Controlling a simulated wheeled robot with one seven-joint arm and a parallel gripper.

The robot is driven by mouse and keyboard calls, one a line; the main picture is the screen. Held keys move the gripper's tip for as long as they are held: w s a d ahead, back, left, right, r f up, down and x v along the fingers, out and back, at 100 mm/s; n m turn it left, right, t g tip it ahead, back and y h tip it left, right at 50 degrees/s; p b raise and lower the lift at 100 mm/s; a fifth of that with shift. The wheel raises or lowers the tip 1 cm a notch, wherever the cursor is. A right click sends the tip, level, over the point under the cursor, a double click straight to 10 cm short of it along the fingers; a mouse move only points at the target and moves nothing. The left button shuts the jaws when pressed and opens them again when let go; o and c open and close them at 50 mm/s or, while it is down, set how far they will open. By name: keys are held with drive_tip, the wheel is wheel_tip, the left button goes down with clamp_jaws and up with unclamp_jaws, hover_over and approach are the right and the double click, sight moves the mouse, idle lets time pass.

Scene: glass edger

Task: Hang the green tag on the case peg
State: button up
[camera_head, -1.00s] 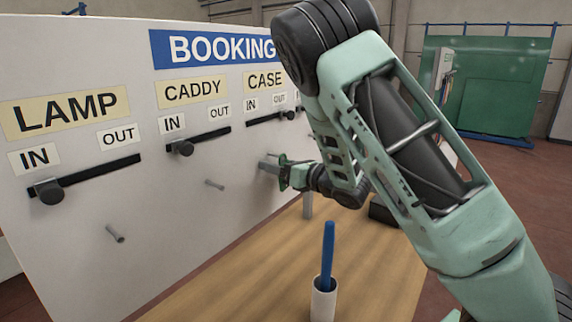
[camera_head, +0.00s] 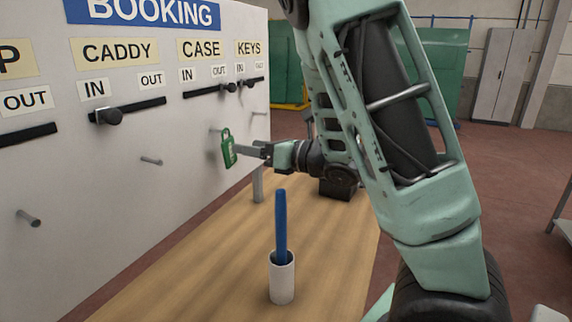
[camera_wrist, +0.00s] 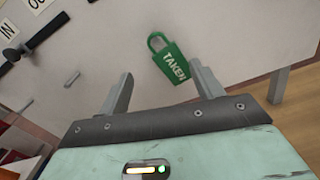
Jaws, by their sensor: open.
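The green tag (camera_head: 229,151) hangs close to the board at the case peg (camera_head: 214,130), with its shackle at the peg. It shows in the wrist view (camera_wrist: 171,64) as a padlock shape marked TAKEN, slightly tilted there. The peg is hidden behind it in that view, so I cannot see how the shackle sits on it. My gripper (camera_head: 250,151) is just right of the tag in the head view. In the wrist view my gripper (camera_wrist: 161,84) is open, its fingers spread, with the tag beyond the tips and not gripped.
The booking board (camera_head: 120,215) carries the bare caddy peg (camera_head: 151,161), the bare lamp peg (camera_head: 28,218) and sliders above. A white cup (camera_head: 282,280) with a blue stick (camera_head: 281,225) stands on the wooden table (camera_head: 190,275), in front of my arm.

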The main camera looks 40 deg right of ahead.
drive_tip(key=b+v, duration=0.7)
drive_tip(key=b, duration=0.1)
drive_tip(key=shift+s+d, duration=0.25)
drive_tip(key=shift+d, duration=0.25)
drive_tip(key=shift+s, duration=0.15)
